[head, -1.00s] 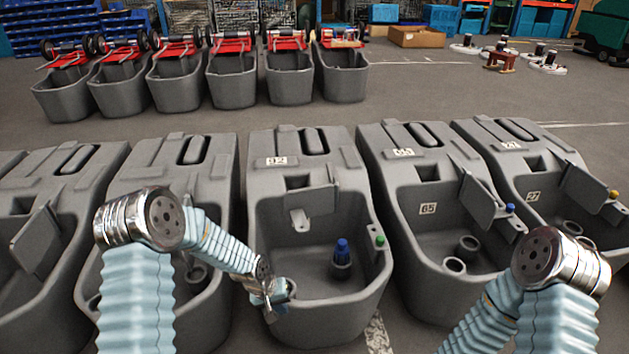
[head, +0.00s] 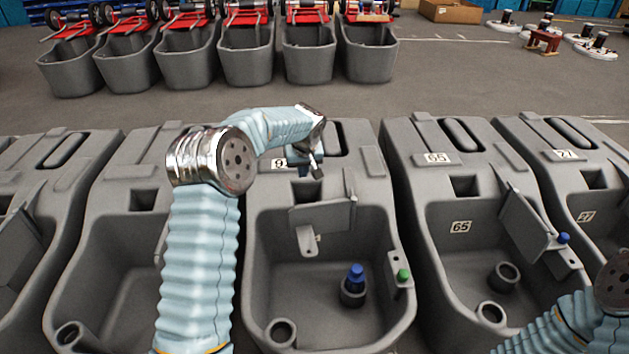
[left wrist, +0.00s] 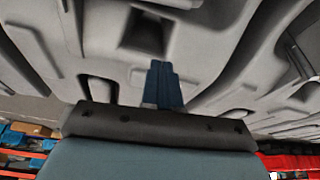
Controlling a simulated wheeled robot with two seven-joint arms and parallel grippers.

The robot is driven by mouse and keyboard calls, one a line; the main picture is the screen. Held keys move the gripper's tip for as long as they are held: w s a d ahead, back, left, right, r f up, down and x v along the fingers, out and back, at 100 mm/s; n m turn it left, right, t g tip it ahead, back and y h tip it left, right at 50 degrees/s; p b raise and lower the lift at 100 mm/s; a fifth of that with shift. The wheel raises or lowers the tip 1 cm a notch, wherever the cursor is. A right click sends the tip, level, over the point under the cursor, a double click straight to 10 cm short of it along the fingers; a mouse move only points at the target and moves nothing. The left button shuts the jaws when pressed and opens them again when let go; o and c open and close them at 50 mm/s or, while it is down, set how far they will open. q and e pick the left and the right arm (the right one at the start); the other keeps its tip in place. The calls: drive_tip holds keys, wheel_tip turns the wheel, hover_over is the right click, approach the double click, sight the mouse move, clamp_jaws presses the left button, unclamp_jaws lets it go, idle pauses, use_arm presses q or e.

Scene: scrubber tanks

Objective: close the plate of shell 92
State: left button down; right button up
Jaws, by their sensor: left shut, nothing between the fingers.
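Shell 92 (head: 262,225) is the grey tub in the middle of the head view; my left gripper hides part of its number label (head: 279,164). Its grey plate (head: 325,216) stands at the back of the basin, below the square recess, with a small bracket (head: 308,240) at its lower left. A green knob (head: 403,275) sits on the right rim ledge, apart from the plate. My left gripper (head: 317,172) is shut and empty above the shell's top, behind the plate. Its blue fingers (left wrist: 163,84) show in the left wrist view near a dark recess. My right gripper is out of view.
A blue-capped piece (head: 354,279) stands in the basin. Shell 65 (head: 430,215), to the right, has its plate (head: 530,222) swung out near a blue knob (head: 563,238). Another shell adjoins on the left. Open floor (head: 440,80) lies behind the row.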

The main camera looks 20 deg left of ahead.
use_arm(q)
wheel_tip(320, 180, down, 10)
drive_tip(key=p, duration=0.1)
drive_tip(key=shift+s+d+r, duration=0.15)
drive_tip(key=shift+s, duration=0.2)
idle(0.3)
